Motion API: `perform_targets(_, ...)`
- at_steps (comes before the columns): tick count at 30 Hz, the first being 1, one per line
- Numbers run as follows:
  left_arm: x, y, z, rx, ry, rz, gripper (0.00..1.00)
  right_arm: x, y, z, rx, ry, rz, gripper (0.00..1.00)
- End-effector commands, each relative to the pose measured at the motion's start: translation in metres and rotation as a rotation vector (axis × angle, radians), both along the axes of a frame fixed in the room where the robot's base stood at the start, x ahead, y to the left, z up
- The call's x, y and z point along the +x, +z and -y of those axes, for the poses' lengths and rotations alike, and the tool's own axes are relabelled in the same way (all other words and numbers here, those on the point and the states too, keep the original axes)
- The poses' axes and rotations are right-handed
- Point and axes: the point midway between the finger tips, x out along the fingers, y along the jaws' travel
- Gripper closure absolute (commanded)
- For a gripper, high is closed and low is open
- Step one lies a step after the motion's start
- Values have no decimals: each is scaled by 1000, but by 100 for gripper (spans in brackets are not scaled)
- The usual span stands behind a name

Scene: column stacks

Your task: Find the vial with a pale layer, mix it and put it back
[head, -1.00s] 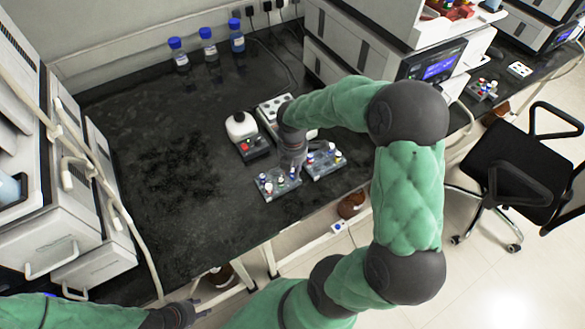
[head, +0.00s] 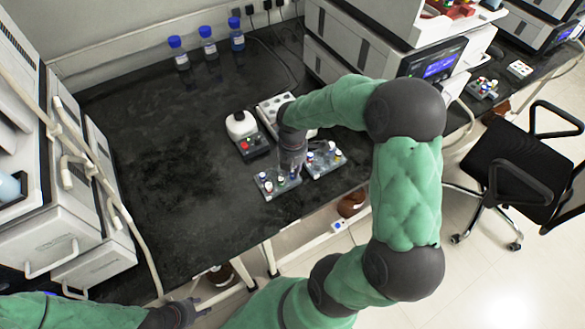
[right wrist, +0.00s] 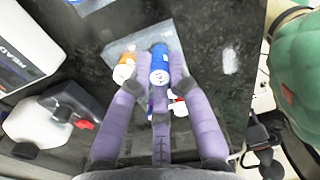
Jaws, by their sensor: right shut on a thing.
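My right gripper (right wrist: 160,84) is shut on a blue-capped vial (right wrist: 159,70), seen from above between the fingertips in the right wrist view. The vial's body is mostly hidden, so no pale layer shows. In the head view the right gripper (head: 292,163) is over the left vial rack (head: 266,193), close to the right vial rack (head: 318,175). Both racks hold several capped vials. My left gripper (head: 188,310) is low in the head view, away from the racks; its jaws are unclear.
Blue-capped bottles (head: 208,47) stand near the wall. The racks are near the bench's front edge. The left part of the black bench (head: 165,150) is clear.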

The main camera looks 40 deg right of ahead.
Motion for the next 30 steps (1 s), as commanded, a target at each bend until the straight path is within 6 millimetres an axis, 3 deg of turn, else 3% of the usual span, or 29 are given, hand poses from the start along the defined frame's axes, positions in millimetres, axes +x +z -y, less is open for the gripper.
perform_targets(25,0,-4,0,0,0,0,60,0,-12,0,0,0,0,100)
perform_targets(26,0,-4,0,0,0,0,60,0,-12,0,0,0,0,78)
perform_targets(27,0,-4,0,0,0,0,60,0,-12,0,0,0,0,67)
perform_targets(29,0,-4,0,0,0,0,60,0,-12,0,0,0,0,53)
perform_targets(30,0,-4,0,0,0,0,60,0,-12,0,0,0,0,53)
